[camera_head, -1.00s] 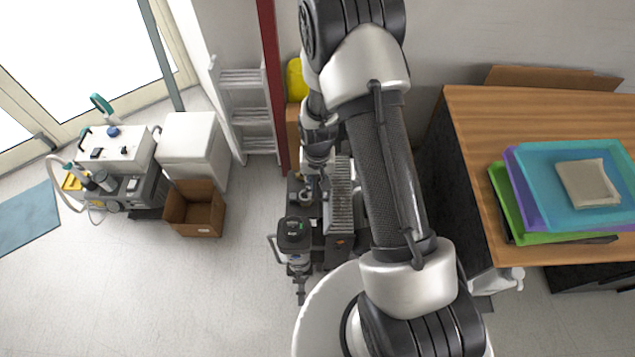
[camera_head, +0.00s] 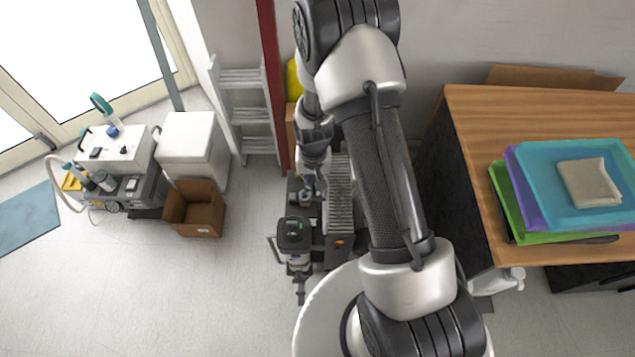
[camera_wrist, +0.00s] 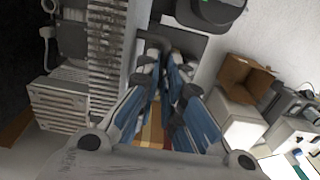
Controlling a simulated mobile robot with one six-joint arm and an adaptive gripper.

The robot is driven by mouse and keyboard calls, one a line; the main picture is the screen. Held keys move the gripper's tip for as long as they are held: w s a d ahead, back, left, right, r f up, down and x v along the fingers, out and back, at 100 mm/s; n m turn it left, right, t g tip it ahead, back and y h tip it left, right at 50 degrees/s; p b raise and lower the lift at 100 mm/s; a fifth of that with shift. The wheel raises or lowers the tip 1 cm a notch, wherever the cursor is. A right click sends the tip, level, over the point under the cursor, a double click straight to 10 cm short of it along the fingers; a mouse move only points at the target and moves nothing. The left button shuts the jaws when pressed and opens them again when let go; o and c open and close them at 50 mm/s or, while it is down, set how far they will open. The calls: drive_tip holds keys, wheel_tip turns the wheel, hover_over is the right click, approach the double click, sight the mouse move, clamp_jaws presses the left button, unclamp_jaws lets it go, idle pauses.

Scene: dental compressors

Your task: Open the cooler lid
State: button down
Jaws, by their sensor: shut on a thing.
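A white box with a flat top (camera_head: 193,138), which looks like the cooler, stands on the floor left of the ladder. Its top looks closed. It also shows at the right of the wrist view (camera_wrist: 238,127). My gripper (camera_wrist: 165,72) has blue-and-grey fingers, drawn together at the tips over the dark part of the compressor unit. What sits between the tips is too small and hidden to make out. In the head view my gripper (camera_head: 314,182) is just left of the ribbed compressor (camera_head: 340,205), well to the right of the white box.
An open cardboard box (camera_head: 194,210) stands in front of the white box. A machine with hoses (camera_head: 115,165) is to its left. A black-topped tank (camera_head: 294,235) stands near my gripper. A wooden table (camera_head: 470,130) with stacked trays is at right.

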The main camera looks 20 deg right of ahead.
drive_tip(key=shift+w+a+f, duration=0.25)
drive_tip(key=shift+a+f, duration=0.1)
drive_tip(key=shift+a, duration=0.3)
drive_tip(key=c, duration=2.3)
unclamp_jaws()
drive_tip(key=shift+a, duration=0.1)
drive_tip(key=o, duration=0.6)
drive_tip(key=shift+r, duration=0.1)
drive_tip(key=shift+w+a+r+p, duration=0.25)
drive_tip(key=shift+a+r+p, duration=0.6)
drive_tip(key=shift+r+p, duration=1.75)
drive_tip(key=shift+w+a+r+p, duration=0.3)
drive_tip(key=shift+a+r+p, duration=0.8)
drive_tip(key=shift+r, duration=2.75)
drive_tip(key=shift+w+a+r+p, duration=0.25)
drive_tip(key=shift+a+r+p, duration=0.3)
drive_tip(key=shift+r+p, duration=2.2)
drive_tip(key=shift+r+b, duration=0.5)
drive_tip(key=shift+b, duration=0.1)
wheel_tip(320, 180, up, 12)
drive_tip(key=shift+f, duration=0.1)
